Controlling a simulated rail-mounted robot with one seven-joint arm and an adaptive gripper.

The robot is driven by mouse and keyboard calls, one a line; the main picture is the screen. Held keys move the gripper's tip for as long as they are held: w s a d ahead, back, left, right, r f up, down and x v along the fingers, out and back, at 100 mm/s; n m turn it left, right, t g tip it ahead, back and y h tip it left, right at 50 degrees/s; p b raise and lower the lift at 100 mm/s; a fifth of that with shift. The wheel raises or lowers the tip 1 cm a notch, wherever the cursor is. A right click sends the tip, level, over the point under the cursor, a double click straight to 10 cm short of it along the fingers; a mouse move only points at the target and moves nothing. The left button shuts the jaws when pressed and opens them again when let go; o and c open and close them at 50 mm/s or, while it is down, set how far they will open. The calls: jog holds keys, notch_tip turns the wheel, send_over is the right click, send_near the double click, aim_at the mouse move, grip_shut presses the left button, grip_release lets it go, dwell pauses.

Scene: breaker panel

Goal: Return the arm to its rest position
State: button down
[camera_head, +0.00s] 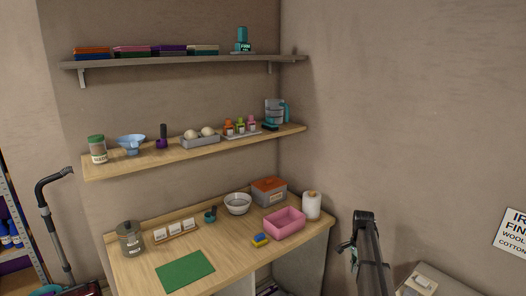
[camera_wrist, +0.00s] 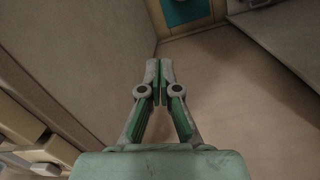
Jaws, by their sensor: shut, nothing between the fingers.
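My gripper (camera_wrist: 159,68) shows in the wrist view, with its grey fingertips together and green pads on the inner sides. Nothing is between the fingertips, and they touch nothing that I can see. In the head view my dark arm (camera_head: 369,255) rises at the lower right, in front of the bare wall. I cannot make out the fingers clearly there. No breaker panel can be clearly recognised in either view.
A pale box (camera_head: 421,283) is low at right.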

jog(key=s+a+f+n+g+b, duration=0.1)
jog(key=s+a+f+n, duration=0.2)
jog(key=s+a+f, duration=0.75)
jog(key=s+a+f+n+g+b, duration=0.1)
jog(key=s+a+f+n+g, duration=0.2)
jog(key=s+f, duration=1.35)
jog(key=s+a+f+n, duration=0.2)
jog(key=s, duration=0.9)
jog(key=s+a+f+n+g+b, duration=0.1)
jog(key=s+a+f+n, duration=0.1)
jog(key=s, duration=0.9)
jog(key=s+a+f+n, duration=0.2)
jog(key=s+f+n, duration=0.1)
jog(key=s, duration=0.8)
jog(key=shift+a+f+n+g+b, duration=0.15)
jog(key=shift+n+g+b, duration=0.25)
jog(key=shift+n, duration=0.1)
